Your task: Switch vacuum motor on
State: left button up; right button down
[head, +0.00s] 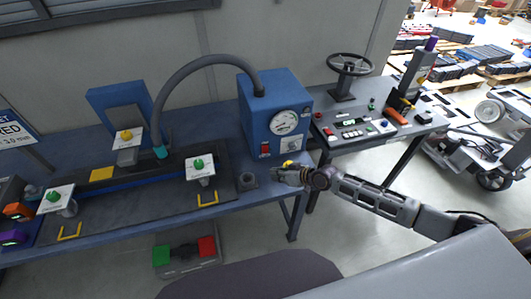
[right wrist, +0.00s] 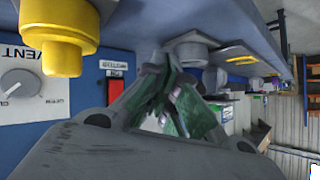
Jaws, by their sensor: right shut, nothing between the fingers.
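The vacuum unit is a blue box (head: 270,108) with a round gauge (head: 284,122) on its front. A red rocker switch (head: 265,148) sits low on that front. In the right wrist view the red switch (right wrist: 116,92) is beside a small label reading MOTOR, close to my fingers. I cannot tell its on or off position. My right gripper (head: 279,174) is shut and empty, in front of the box and below and right of the switch. In the right wrist view the gripper (right wrist: 178,92) shows its fingers together, apart from the switch. My left gripper is not in view.
A grey hose (head: 190,68) arches from the box top. A short dark cylinder (head: 246,181) stands on the blue bench. A control desk (head: 350,135) stands right.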

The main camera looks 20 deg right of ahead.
aim_at(265, 149)
jog(key=shift+w+f, duration=0.1)
jog(key=shift+w, duration=0.1)
dwell(0.3)
jog(key=shift+w+a+f+b, duration=0.1)
jog(key=shift+w+f+b, duration=0.1)
jog(key=shift+w+b, duration=0.85)
jog(key=shift+w+f+b, duration=0.15)
jog(key=shift+w+b, duration=0.75)
jog(key=shift+w, duration=0.15)
jog(key=shift+w+a+f+b, duration=0.1)
jog(key=shift+w+f+b, duration=0.05)
jog(key=shift+w+b, duration=1.75)
jog(key=shift+w+b, duration=0.4)
jog(key=shift+w, duration=0.5)
jog(key=shift+s, duration=0.2)
jog(key=shift+s+p, duration=0.6)
jog(key=shift+s, duration=0.15)
